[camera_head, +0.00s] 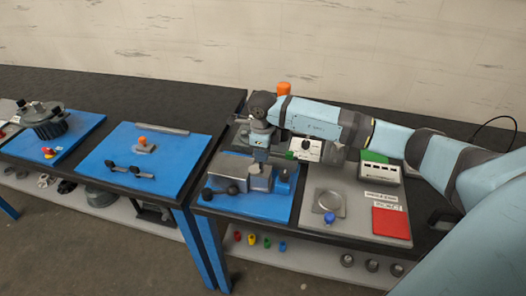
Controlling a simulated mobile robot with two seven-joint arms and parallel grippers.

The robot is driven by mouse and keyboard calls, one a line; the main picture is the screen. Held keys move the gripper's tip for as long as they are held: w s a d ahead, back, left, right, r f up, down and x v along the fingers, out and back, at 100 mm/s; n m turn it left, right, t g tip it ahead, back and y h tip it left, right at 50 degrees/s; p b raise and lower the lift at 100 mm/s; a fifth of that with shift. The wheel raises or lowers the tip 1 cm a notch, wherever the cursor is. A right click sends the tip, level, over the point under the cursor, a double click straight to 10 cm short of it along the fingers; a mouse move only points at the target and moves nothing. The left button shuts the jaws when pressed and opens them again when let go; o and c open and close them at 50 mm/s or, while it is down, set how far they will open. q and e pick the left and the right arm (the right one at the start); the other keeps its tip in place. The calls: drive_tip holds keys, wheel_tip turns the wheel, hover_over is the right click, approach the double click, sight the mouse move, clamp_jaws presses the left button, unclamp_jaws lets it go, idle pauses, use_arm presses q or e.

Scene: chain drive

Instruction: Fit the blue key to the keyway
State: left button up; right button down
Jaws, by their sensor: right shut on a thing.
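My right gripper (261,158) is at the end of the light-blue arm that comes in from the right. It points down over the grey metal blocks (229,170) on a blue mat (254,207) on the middle bench. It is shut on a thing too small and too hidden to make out. I cannot pick out the blue key or the keyway with certainty. A small round blue piece (328,218) lies at the front of a grey plate to the right. My left gripper is not in view.
A green and white box (380,168) and a red pad (391,222) lie on the right. Small coloured pieces (253,240) and several rings (371,265) are on the lower shelf. The left bench has a blue mat (180,160) with an orange-topped part (143,141).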

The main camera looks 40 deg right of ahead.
idle(0.3)
drive_tip(key=shift+b, duration=0.5)
idle(0.9)
drive_tip(key=shift+f+b, duration=2.35)
drive_tip(key=shift+f, duration=0.7)
drive_tip(key=c, duration=0.9)
unclamp_jaws()
drive_tip(key=shift+r, duration=0.1)
wheel_tip(320, 180, up, 14)
drive_tip(key=shift+f+b, duration=0.15)
drive_tip(key=shift+b, duration=0.5)
